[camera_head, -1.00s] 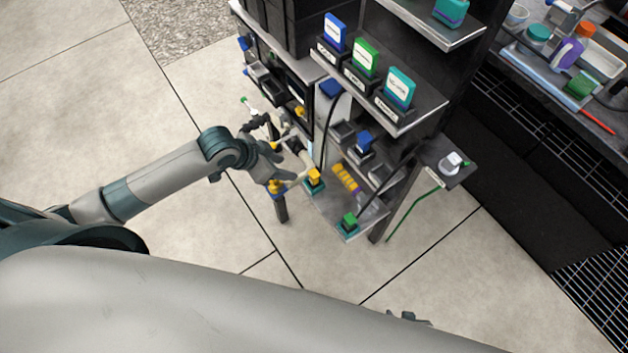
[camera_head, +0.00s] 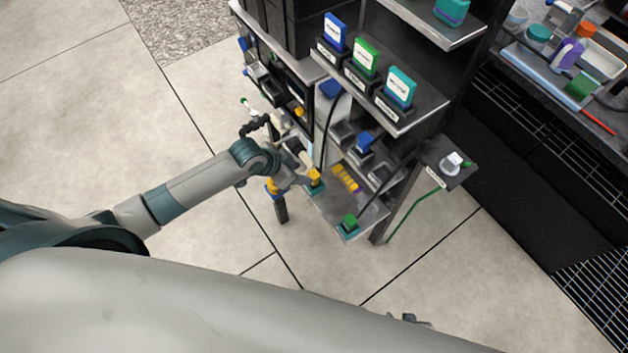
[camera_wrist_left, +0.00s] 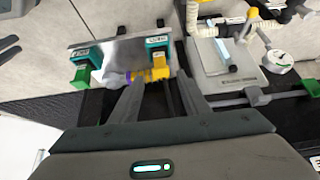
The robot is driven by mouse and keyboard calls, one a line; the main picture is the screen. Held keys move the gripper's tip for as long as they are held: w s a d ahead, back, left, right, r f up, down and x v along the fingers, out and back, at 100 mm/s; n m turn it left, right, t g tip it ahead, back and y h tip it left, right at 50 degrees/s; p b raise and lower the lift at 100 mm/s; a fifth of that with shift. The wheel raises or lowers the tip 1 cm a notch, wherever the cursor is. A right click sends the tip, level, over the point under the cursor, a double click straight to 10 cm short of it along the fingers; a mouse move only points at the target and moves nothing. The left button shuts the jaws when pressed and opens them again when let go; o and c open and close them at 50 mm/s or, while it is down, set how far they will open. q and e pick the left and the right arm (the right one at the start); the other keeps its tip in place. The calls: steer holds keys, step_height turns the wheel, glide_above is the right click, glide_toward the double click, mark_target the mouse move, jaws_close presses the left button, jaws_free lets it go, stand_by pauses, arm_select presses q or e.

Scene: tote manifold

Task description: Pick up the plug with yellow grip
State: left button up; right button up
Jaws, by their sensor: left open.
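The plug with yellow grip (camera_head: 315,175) stands in a teal holder (camera_head: 317,188) at the left edge of the low shelf. In the left wrist view the yellow grip (camera_wrist_left: 159,68) shows just beyond and between my fingertips, below its teal holder (camera_wrist_left: 157,43). My left gripper (camera_head: 303,178) is open beside the plug, its fingers (camera_wrist_left: 158,84) apart with nothing held. I see no clear contact. The plug's lower part is hidden in the holder. A small dark part, seemingly of my right gripper (camera_head: 410,317), peeks over my body at the bottom; its fingers are unclear.
A green plug (camera_head: 349,221) stands in a second teal holder on the same shelf. A ridged yellow piece (camera_head: 345,177) lies close behind the yellow plug. A blue plug (camera_head: 365,141) and black cable are above.

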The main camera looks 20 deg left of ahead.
mark_target(311, 176)
arm_select(q)
steer(key=shift+x, duration=1.15)
steer(key=shift+w+f, duration=0.1)
steer(key=shift+f, duration=0.1)
steer(key=shift+d+f, duration=0.1)
arm_select(e)
steer(key=shift+d+r, duration=0.1)
steer(key=shift+d, duration=0.25)
arm_select(q)
steer(key=shift+x, duration=2.35)
steer(key=shift+w+f, duration=0.15)
steer(key=shift+f, duration=0.05)
arm_select(e)
steer(key=shift+s+a, duration=0.15)
steer(key=shift+a, duration=0.15)
steer(key=shift+d, duration=0.2)
